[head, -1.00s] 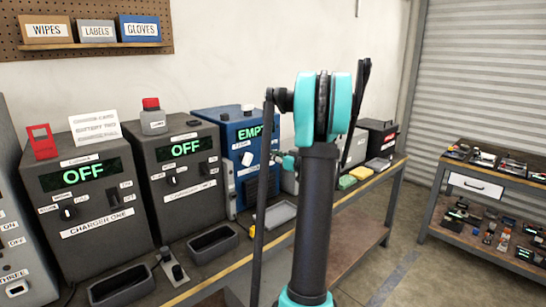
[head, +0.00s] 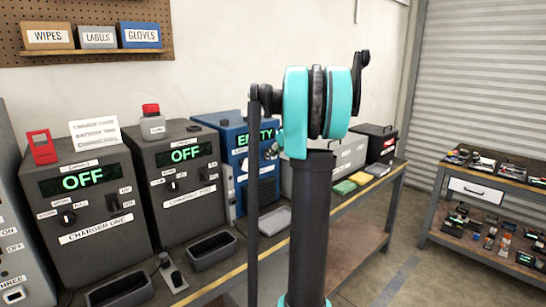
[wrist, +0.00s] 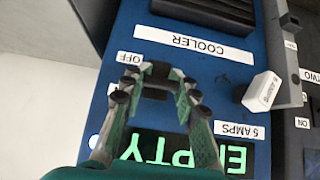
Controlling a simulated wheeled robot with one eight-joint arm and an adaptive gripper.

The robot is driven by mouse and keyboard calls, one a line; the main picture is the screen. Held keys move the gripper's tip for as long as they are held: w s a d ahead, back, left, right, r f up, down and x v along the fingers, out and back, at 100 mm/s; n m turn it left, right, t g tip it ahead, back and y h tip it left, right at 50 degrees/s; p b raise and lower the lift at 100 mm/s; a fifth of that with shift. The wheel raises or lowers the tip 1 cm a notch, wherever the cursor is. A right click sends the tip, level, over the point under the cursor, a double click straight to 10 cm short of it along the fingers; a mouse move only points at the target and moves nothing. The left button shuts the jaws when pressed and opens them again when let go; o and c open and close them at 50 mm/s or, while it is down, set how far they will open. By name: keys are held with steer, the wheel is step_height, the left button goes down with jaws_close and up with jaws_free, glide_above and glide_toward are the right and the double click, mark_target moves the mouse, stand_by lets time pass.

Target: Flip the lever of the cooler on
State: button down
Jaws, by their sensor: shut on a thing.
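The blue cooler (head: 231,132) stands on the bench behind the chargers in the head view, partly hidden by my arm. Its display reads EMPTY in green. The wrist view shows its front panel (wrist: 195,70) upside down, with a COOLER label. A small dark lever (wrist: 155,92) sits by the OFF label (wrist: 129,58). My gripper (wrist: 160,78) is shut on this lever, one finger on each side, and partly covers it. The lever's exact tilt is hard to tell. My gripper is mostly hidden behind my arm in the head view.
A white tag marked 5 AMPS (wrist: 236,131) and a white block (wrist: 262,91) sit beside the fingers on the panel. Charger One (head: 90,210) and a second charger (head: 180,185), both reading OFF, stand left of the cooler. A grey tray (head: 272,221) lies before it.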

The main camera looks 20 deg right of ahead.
steer(key=shift+w+r+g, duration=0.1)
steer(key=shift+r+g, duration=0.1)
steer(key=shift+g, duration=0.2)
steer(key=c, duration=1.1)
jaws_free()
steer(key=v, duration=1.2)
steer(key=shift+a, duration=0.15)
